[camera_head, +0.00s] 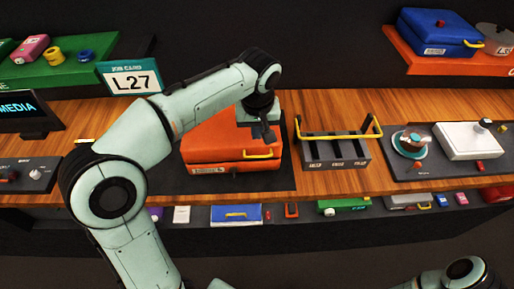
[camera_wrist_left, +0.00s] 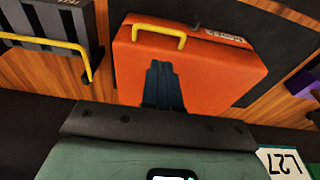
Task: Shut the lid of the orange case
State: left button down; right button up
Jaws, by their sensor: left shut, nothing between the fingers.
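The orange case (camera_head: 222,142) sits on a dark mat on the wooden counter, with its yellow handle (camera_head: 262,154) on the front side. Its lid looks down on the base; I cannot tell whether it is fully flush. My left gripper (camera_head: 268,138) is shut and empty, pointing down over the right part of the lid. In the left wrist view the dark fingers (camera_wrist_left: 160,68) are together in front of the orange case (camera_wrist_left: 215,75), below its yellow handle (camera_wrist_left: 160,31). Contact with the lid cannot be told. My right gripper is out of view.
A grey rack (camera_head: 335,150) with yellow handles stands just right of the case. A job card sign (camera_head: 130,78) stands behind my left arm. A lower shelf holds several small items.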

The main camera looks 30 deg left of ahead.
pick_arm(q)
jog(key=f, duration=0.6)
jog(key=shift+s+d+f+b, duration=0.15)
jog(key=shift+d+f+b, duration=0.05)
jog(key=shift+f+b, duration=0.2)
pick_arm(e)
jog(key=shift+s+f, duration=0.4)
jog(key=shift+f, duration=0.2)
pick_arm(q)
jog(key=f, duration=0.1)
jog(key=b, duration=0.1)
jog(key=s+f+b, duration=0.1)
jog(key=shift+d+f, duration=0.3)
jog(key=shift+f, duration=0.05)
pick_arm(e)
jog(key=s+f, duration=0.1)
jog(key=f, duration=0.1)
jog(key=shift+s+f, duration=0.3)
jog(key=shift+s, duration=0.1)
pick_arm(q)
jog(key=shift+r, duration=0.1)
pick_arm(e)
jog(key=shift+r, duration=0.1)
